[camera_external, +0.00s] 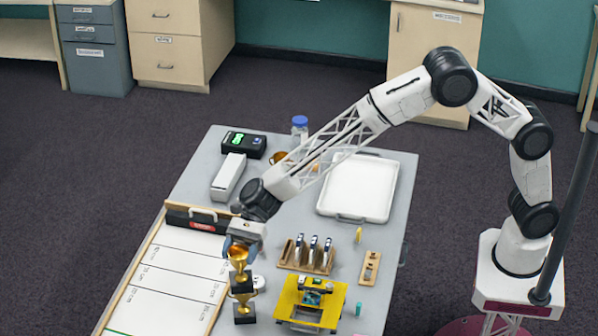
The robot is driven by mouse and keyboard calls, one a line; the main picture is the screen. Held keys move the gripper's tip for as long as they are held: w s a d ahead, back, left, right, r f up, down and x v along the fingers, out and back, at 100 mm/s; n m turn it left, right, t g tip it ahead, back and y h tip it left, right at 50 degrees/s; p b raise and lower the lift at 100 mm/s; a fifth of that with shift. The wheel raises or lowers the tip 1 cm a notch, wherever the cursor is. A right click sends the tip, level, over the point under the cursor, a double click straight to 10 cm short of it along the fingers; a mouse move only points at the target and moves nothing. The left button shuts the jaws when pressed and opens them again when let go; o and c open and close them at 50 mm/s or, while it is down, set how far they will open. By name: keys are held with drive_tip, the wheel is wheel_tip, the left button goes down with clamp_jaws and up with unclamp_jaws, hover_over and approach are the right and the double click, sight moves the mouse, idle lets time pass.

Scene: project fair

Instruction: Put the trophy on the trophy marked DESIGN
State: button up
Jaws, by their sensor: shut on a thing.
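My gripper (240,243) is at the front left of the grey table, pointing down and shut on a gold trophy (239,262) with a black base. The held trophy looks upright. Directly below it stands a second gold trophy (244,304) on a black base. The held trophy's base is at the lower cup's rim; I cannot tell whether they touch. Another gold cup (278,158) shows at the back of the table, partly hidden by my arm. No DESIGN marking is readable on any trophy.
A wooden rack (307,256) and a yellow stand (310,304) are close on the right. A white tray (358,187) lies at the back right.

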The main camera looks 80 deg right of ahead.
drive_tip(key=shift+f, duration=0.1)
idle(0.3)
drive_tip(key=o, duration=1.5)
drive_tip(key=v, duration=1.2)
drive_tip(key=shift+s+r, duration=0.1)
drive_tip(key=shift+r, duration=0.1)
